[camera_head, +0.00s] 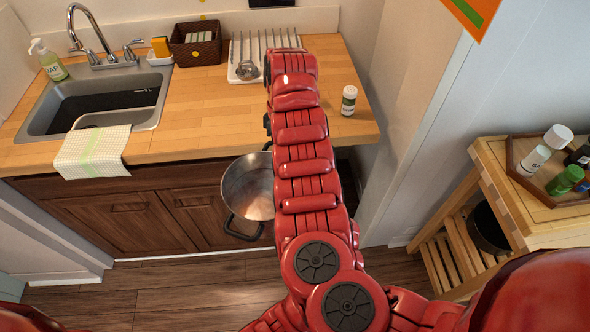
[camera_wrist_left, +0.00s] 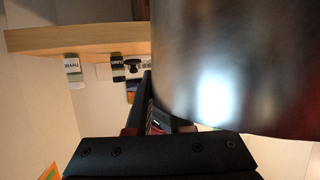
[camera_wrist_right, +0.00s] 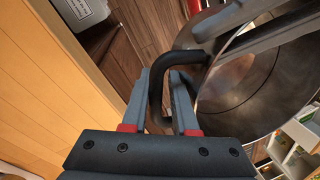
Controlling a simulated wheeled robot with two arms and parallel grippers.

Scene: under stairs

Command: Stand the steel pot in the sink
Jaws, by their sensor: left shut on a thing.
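The steel pot (camera_head: 247,187) hangs in front of the lower cabinets, below the counter edge, partly hidden behind my red arm. Its open mouth faces up toward the head camera and a black handle shows low on it. In the left wrist view the pot wall (camera_wrist_left: 235,60) fills the upper right. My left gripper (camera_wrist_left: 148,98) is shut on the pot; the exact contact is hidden. My right gripper (camera_wrist_right: 160,80) has its fingers apart, with a black pot handle loop between them; the pot (camera_wrist_right: 240,95) is at right. The steel sink (camera_head: 157,82) is in the counter at left, its basin dark inside.
A checked cloth (camera_head: 93,152) drapes over the counter's front edge by the sink. The faucet (camera_head: 92,38), soap bottle (camera_head: 48,60), basket (camera_head: 196,45), drying rack (camera_head: 246,45) and white-capped jar (camera_head: 348,100) stand around the wooden counter (camera_head: 190,110). A wooden shelf (camera_head: 485,170) stands at right.

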